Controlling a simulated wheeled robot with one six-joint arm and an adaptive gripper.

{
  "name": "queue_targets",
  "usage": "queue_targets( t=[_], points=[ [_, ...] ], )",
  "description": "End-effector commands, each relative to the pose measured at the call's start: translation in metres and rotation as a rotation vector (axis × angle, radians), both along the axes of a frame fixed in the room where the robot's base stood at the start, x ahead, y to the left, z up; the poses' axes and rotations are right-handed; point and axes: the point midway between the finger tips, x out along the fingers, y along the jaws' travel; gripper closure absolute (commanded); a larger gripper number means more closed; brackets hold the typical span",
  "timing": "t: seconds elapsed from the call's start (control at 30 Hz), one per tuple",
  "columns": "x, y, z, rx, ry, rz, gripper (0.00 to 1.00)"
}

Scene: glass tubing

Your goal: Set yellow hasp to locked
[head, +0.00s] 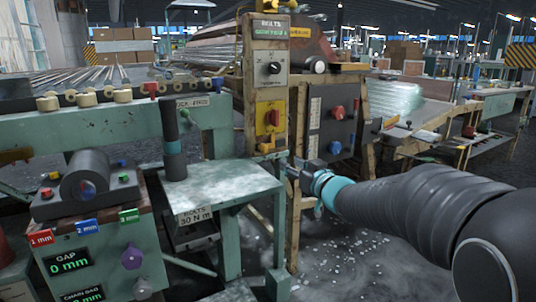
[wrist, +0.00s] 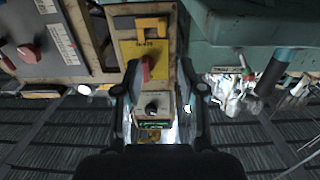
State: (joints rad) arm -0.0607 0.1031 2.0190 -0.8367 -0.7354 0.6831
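The yellow hasp (head: 266,147) is at the lower edge of a yellow panel (head: 263,112) on the upright wooden post, just below a red rotary switch (head: 273,118). In the wrist view, which looks upside down, the hasp (wrist: 151,27) shows as a yellow bracket above the red switch (wrist: 148,68). Its locked or unlocked state is too small to tell. My gripper (wrist: 161,72) is open and empty, its fingers framing the post and panel, apart from the hasp. In the head view my gripper (head: 289,171) is just right of and below the hasp.
A black dial (head: 274,68) sits above the yellow panel. A dark panel (head: 330,122) with red and blue knobs is to the right. A green table (head: 218,188) bearing a dark cylinder stands at left, close to the post. Floor at right is littered with white bits.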

Motion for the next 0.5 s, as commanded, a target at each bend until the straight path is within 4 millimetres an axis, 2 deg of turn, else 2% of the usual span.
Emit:
queue_targets(
  t=[0.17,0.5],
  points=[
    [0.011,0.011,-0.001,0.005,-0.004,0.017,0.6],
    [0.061,0.045,-0.001,0.005,-0.004,0.015,0.6]
  ],
)
